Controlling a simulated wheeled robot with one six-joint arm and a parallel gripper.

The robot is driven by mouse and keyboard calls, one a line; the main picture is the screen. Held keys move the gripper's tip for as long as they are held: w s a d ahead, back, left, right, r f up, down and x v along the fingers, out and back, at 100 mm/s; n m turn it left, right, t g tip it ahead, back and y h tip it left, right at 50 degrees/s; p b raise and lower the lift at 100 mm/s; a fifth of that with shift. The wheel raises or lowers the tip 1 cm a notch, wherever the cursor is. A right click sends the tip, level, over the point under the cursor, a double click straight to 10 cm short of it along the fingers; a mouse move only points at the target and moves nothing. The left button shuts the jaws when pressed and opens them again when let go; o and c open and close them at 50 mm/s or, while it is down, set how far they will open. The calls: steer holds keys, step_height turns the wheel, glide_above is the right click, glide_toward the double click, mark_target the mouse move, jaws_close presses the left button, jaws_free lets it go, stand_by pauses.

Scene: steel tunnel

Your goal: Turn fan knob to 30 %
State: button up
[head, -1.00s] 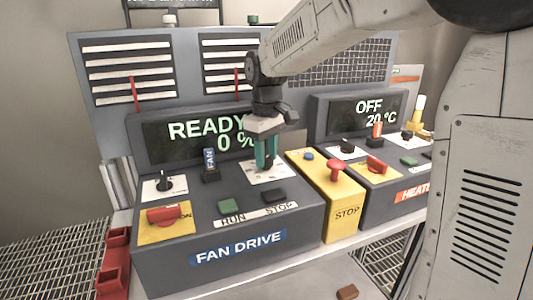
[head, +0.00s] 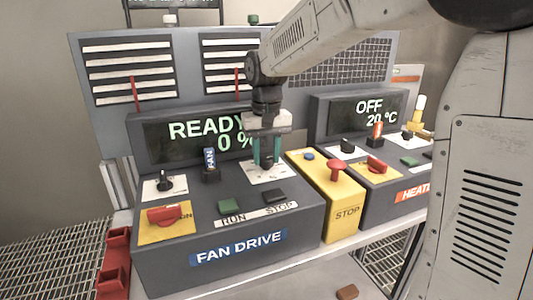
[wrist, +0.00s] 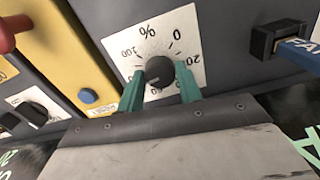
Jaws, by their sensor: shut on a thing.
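The fan knob (wrist: 159,71) is a round black knob on a white percent dial plate (wrist: 182,36) in the wrist view. My gripper (wrist: 161,84) has its two teal fingers on either side of the knob, shut on it. In the head view my gripper (head: 267,160) points down at the right of the FAN DRIVE panel (head: 150,262), hiding most of the knob. The fan display (head: 200,135) reads READY and 0 %, with the gripper partly in front of it.
A yellow box with a red STOP button (head: 337,170) stands just right of the fan panel. The heater panel (head: 400,175) is beyond it. A blue FAN tag (head: 209,159) stands up left of my gripper. RUN (head: 229,205) and STOP keys (head: 274,195) lie in front.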

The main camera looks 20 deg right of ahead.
mark_target(267, 158)
steer(key=shift+w+r, duration=0.1)
stand_by(0.3)
steer(key=o, duration=1)
steer(key=shift+d, duration=0.1)
step_height(267, 158, up, 8)
steer(key=shift+f, duration=0.15)
steer(key=shift+n+g, duration=0.3)
steer(key=s+f, duration=0.2)
steer(key=s, duration=0.1)
steer(key=s+f, duration=0.1)
steer(key=shift+s+d+f, duration=0.2)
steer(key=shift+s+d, duration=0.05)
steer(key=shift+s, duration=0.15)
steer(key=s+d+f+t, duration=0.1)
steer(key=s+f, duration=0.1)
steer(key=s, duration=1.1)
steer(key=s+d+f+t, duration=0.1)
steer(key=s+f, duration=0.2)
steer(key=s, duration=0.9)
steer(key=shift+s+d+f+n, duration=0.15)
steer(key=shift+s+d+n, duration=0.15)
steer(key=shift+s, duration=0.1)
